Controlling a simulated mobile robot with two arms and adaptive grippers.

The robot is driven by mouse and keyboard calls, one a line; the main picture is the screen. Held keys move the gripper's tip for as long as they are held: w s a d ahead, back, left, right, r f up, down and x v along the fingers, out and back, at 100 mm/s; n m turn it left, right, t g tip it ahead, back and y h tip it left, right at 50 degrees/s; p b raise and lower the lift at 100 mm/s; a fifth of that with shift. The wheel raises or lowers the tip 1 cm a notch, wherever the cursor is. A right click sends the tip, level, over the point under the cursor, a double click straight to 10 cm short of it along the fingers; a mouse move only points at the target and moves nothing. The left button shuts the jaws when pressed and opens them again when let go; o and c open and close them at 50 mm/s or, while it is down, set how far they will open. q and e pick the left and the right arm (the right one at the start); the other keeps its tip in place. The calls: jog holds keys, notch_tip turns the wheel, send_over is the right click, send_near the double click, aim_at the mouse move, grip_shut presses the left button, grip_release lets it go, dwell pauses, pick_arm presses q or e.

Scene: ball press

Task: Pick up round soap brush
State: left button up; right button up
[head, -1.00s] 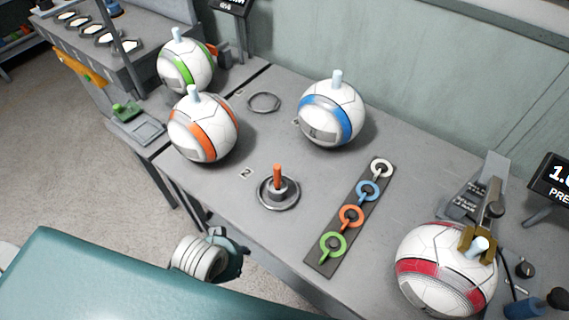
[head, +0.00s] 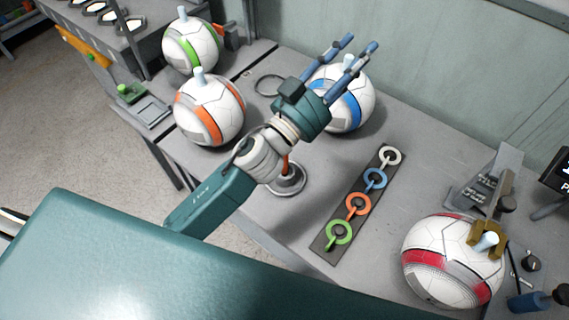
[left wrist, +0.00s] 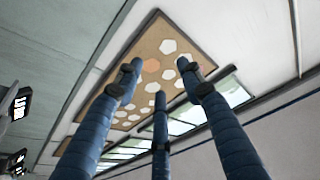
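What looks like the round soap brush (head: 285,164), with an orange upright handle, stands in a round metal dish (head: 299,187) on the grey table. My left forearm and wrist cover much of it in the head view. My left gripper (head: 358,46) is raised above and beyond the brush, in front of the blue-striped ball, with its blue fingers pointing up and away to the right. The fingers are spread and empty. In the left wrist view the same fingers (left wrist: 162,80) stand apart with nothing between them. My right gripper is not in view.
A blue-striped ball (head: 354,108), an orange-striped ball (head: 211,115) and a green-striped ball (head: 190,48) stand on the work surfaces. A red-striped ball (head: 450,265) sits front right under a clamp. A strip with coloured rings (head: 341,232) lies right of the dish. An empty ring (head: 268,85) lies behind.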

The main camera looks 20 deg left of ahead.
pick_arm(q)
jog(key=s+d+r+m+g+h, duration=0.4)
jog(key=s+d+m+g+h, duration=0.3)
jog(key=d+m+g+h, duration=0.4)
jog(key=s+d+f+m+g+y, duration=0.2)
jog(key=s+d+f+m+g, duration=0.1)
jog(key=s+d+m+g, duration=0.15)
jog(key=g+y, duration=0.4)
jog(key=y, duration=1.5)
send_over(284, 166)
jog(key=w, duration=0.1)
jog(key=f, duration=2)
jog(key=shift+w+a+f, duration=0.2)
notch_tip(284, 166, down, 5)
jog(key=shift+a+r+p, duration=0.15)
jog(key=shift+r+p, duration=0.05)
jog(key=shift+p, duration=0.4)
notch_tip(284, 166, down, 6)
jog(key=shift+s+r+p, duration=0.15)
jog(key=shift+r+p, duration=0.1)
jog(key=shift+p, duration=0.85)
jog(key=shift+f, duration=0.25)
grip_shut()
